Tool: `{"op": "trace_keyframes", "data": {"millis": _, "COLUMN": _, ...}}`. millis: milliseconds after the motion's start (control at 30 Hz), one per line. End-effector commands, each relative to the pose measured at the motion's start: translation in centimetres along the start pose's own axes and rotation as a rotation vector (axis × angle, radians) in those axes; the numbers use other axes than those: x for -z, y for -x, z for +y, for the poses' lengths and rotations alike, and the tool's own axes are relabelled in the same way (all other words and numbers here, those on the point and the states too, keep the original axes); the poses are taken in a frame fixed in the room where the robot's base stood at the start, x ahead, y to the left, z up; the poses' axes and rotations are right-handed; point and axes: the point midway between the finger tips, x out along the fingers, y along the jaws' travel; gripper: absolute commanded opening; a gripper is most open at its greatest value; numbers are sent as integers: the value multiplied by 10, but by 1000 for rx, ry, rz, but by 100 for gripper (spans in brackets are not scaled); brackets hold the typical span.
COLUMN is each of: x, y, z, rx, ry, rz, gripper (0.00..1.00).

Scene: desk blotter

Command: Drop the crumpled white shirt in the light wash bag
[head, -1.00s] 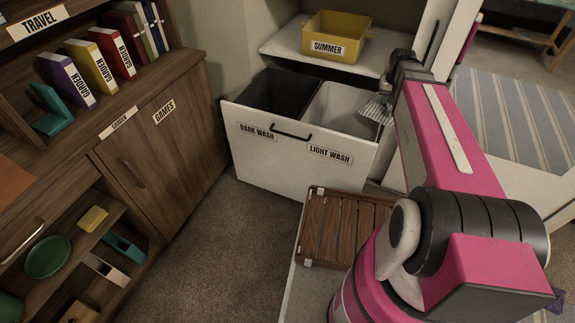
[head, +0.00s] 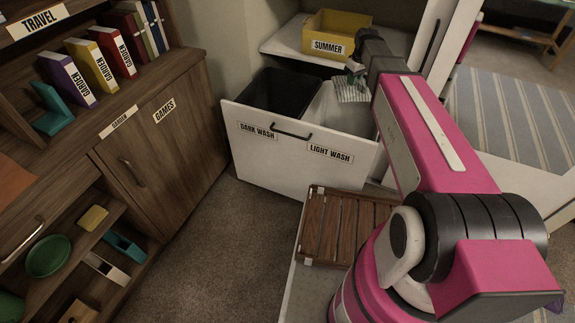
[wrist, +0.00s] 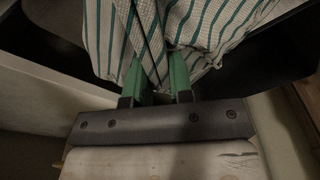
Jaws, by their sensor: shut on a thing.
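My gripper (head: 355,68) is shut on a crumpled white cloth with thin green stripes (head: 352,90), which looks like the shirt. The cloth hangs below the jaws, over the back part of the light wash bag (head: 324,112), and hides some of its rear rim. In the wrist view the green fingers (wrist: 157,75) pinch a fold of the cloth (wrist: 210,30), which spreads out beyond them. The light wash bag is pale and open, in the right half of the pull-out hamper. How far the cloth is above the rim is hard to tell.
The black dark wash bag (head: 280,92) is directly left of the light one, behind the white labelled hamper front (head: 295,150). A yellow SUMMER bin (head: 337,36) sits on the shelf just behind. A wooden slatted piece (head: 335,225) lies in front.

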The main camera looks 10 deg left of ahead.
Motion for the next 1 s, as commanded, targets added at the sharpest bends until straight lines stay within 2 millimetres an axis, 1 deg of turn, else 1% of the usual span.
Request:
{"op": "trace_keyframes", "data": {"millis": 433, "x": -6, "y": -45, "z": 0, "rx": 1, "ry": -2, "rz": -1, "gripper": 0}}
{"op": "trace_keyframes", "data": {"millis": 600, "x": -7, "y": -52, "z": 0, "rx": -1, "ry": -2, "rz": 0, "gripper": 0}}
{"op": "trace_keyframes", "data": {"millis": 800, "x": -7, "y": -52, "z": 0, "rx": -1, "ry": -3, "rz": 0, "gripper": 0}}
{"op": "trace_keyframes", "data": {"millis": 833, "x": -7, "y": -52, "z": 0, "rx": -1, "ry": -3, "rz": 0, "gripper": 27}}
{"op": "trace_keyframes", "data": {"millis": 867, "x": -7, "y": -52, "z": 0, "rx": -1, "ry": -3, "rz": 0, "gripper": 37}}
{"op": "trace_keyframes", "data": {"millis": 900, "x": -7, "y": -52, "z": 0, "rx": -1, "ry": -3, "rz": 0, "gripper": 50}}
{"op": "trace_keyframes", "data": {"millis": 1000, "x": -7, "y": -52, "z": 0, "rx": 0, "ry": -3, "rz": 0, "gripper": 51}}
